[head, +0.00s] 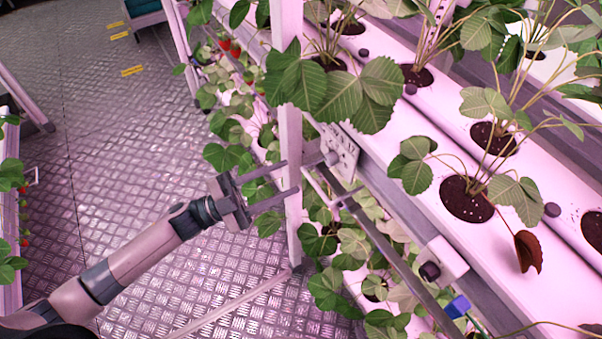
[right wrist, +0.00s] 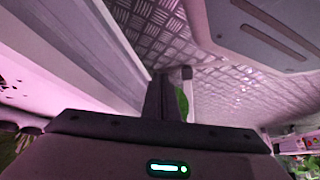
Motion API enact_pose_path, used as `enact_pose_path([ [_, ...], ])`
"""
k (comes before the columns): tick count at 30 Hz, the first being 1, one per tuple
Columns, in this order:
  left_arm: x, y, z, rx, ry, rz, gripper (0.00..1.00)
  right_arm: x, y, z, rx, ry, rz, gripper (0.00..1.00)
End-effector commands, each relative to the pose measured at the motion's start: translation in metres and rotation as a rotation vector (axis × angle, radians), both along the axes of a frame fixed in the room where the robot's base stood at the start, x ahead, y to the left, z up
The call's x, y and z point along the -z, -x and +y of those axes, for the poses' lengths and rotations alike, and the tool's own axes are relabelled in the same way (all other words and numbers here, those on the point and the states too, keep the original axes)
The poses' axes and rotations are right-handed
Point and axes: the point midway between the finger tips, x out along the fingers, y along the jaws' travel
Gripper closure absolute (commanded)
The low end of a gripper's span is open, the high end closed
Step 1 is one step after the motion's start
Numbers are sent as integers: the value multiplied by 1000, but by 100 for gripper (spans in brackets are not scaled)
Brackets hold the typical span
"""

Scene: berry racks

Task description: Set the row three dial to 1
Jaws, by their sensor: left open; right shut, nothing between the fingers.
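A pale plate with dark dots (head: 343,143) is fixed to the rack's end, beside the white upright post. A small grey round knob (head: 331,158) sits at its lower left; I take this for the dial, but its setting is too small to read. My left gripper (head: 293,176) is open and empty. Its two fingers point right and overlap the post in the head view, just left of the knob and apart from it. My right gripper (right wrist: 167,98) is shut and empty in the right wrist view, with its dark fingers together; I do not see it in the head view.
The white post (head: 291,215) stands close by my left fingers. A box with a dark knob (head: 430,270) and a blue fitting (head: 457,306) are lower right. Strawberry leaves (head: 327,88) hang above the plate. The metal floor (head: 120,150) on the left is mostly clear.

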Motion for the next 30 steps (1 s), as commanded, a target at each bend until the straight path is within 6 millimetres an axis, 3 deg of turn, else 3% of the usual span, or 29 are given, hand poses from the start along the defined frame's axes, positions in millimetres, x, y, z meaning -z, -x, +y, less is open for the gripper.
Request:
enact_pose_path([
  [6, 17, 15, 40, -1, -2, 2, 60, 14, 6, -13, 10, 26, 76, 100],
  [12, 23, 25, 65, 0, 0, 1, 60, 19, 12, -21, 17, 42, 127, 100],
  [18, 25, 29, 75, -1, 1, 0, 60, 21, 15, -24, 20, 48, 151, 100],
  [30, 25, 29, 76, -1, 1, 0, 60, 21, 15, -25, 20, 49, 153, 100],
])
